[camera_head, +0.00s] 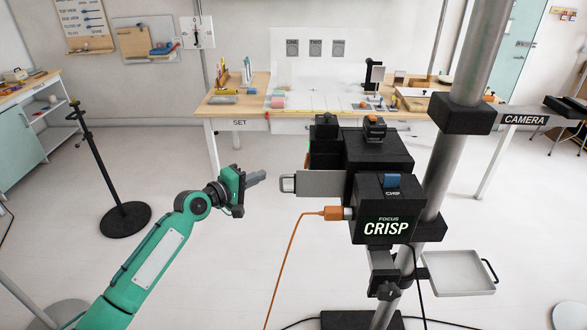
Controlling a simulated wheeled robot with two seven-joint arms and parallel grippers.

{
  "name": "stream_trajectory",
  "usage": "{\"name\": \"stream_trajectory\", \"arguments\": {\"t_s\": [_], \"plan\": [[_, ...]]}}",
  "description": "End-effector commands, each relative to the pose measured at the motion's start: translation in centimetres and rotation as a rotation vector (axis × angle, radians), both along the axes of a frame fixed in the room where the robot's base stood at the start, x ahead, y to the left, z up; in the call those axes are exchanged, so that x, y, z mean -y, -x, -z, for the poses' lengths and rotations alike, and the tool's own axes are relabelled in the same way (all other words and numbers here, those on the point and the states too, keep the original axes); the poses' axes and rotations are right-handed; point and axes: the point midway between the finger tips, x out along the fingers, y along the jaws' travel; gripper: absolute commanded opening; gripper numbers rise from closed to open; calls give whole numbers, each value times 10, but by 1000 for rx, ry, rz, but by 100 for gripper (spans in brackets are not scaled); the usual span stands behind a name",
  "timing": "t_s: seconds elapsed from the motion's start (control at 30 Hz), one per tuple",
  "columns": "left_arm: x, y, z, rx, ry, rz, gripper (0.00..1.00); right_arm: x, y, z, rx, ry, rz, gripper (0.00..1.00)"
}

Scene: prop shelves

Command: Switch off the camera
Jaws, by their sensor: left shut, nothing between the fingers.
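The camera (378,152) is a black boxy body mounted on a grey metal column. Its front box (386,232) reads FOCUS CRISP in lit letters. A small blue part (393,181) sits on top of that box; I cannot tell if it is the switch. Another small black part with an orange detail (375,125) sits on the camera's top. A grey plate with a handle (320,183) sticks out from its left side. An orange plug (333,213) is in the front box. My left gripper (257,178) is shut and empty, left of the plate handle and apart from it. My right gripper is not in view.
An orange cable (279,262) hangs from the plug to the floor. A grey tray (460,273) is fixed low on the column's right. A black stand (102,170) is at left. A table marked SET (236,113) stands behind.

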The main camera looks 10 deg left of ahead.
Motion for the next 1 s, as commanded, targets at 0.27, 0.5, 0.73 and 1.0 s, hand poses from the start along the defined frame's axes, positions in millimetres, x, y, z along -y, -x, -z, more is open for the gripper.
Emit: {"name": "stream_trajectory", "arguments": {"t_s": [0.27,0.5,0.73,1.0], "plan": [[30,-44,2,-2,3,1,0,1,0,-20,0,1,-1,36],[56,-71,5,-2,0,3,0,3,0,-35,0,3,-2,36],[79,-76,12,-1,-1,1,0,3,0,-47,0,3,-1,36],[85,-77,15,0,-1,1,0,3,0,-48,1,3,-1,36]]}}
